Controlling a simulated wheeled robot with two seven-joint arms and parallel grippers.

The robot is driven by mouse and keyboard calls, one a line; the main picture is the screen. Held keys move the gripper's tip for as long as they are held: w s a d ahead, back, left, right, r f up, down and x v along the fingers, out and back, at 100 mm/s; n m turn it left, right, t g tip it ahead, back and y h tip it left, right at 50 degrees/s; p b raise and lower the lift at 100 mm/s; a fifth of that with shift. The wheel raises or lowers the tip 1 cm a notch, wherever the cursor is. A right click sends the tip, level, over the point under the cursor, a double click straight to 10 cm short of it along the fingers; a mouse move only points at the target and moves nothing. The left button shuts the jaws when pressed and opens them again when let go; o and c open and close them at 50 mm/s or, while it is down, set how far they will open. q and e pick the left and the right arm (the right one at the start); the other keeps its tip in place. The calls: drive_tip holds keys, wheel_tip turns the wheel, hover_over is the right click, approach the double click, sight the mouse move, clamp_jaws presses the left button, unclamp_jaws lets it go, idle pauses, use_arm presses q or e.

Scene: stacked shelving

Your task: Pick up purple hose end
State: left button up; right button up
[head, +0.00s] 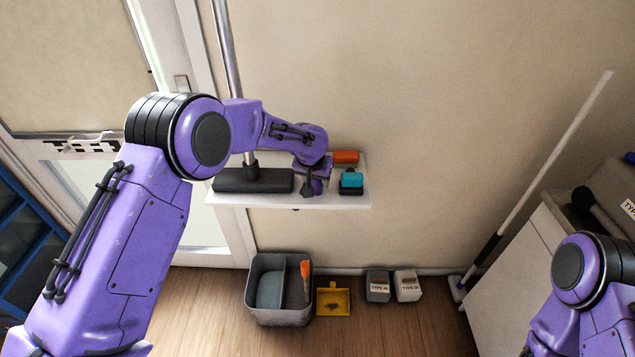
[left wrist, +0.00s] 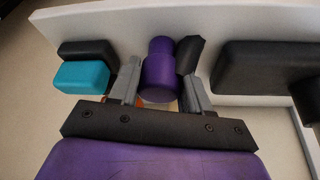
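The purple hose end (left wrist: 159,72) is a short stepped cylinder at the white shelf, in the middle of the left wrist view. It also shows as a small purple part (head: 317,186) beside my gripper in the head view, mostly hidden. My left gripper (left wrist: 161,88) is open, with one grey finger on each side of the hose end and narrow gaps between. In the head view my left gripper (head: 316,179) is over the shelf's middle, partly hidden by my wrist. A black part (left wrist: 190,54) sits right beside the hose end. My right gripper is out of view.
The white shelf (head: 285,200) also holds a black floor head (head: 252,181) with a metal tube, an orange block (head: 345,157) and a teal-and-black block (head: 351,180). Below stand a grey bin (head: 280,317), a yellow dustpan (head: 333,298) and two small boxes (head: 378,287).

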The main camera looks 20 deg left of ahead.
use_arm(q)
drive_tip(key=c, duration=0.3)
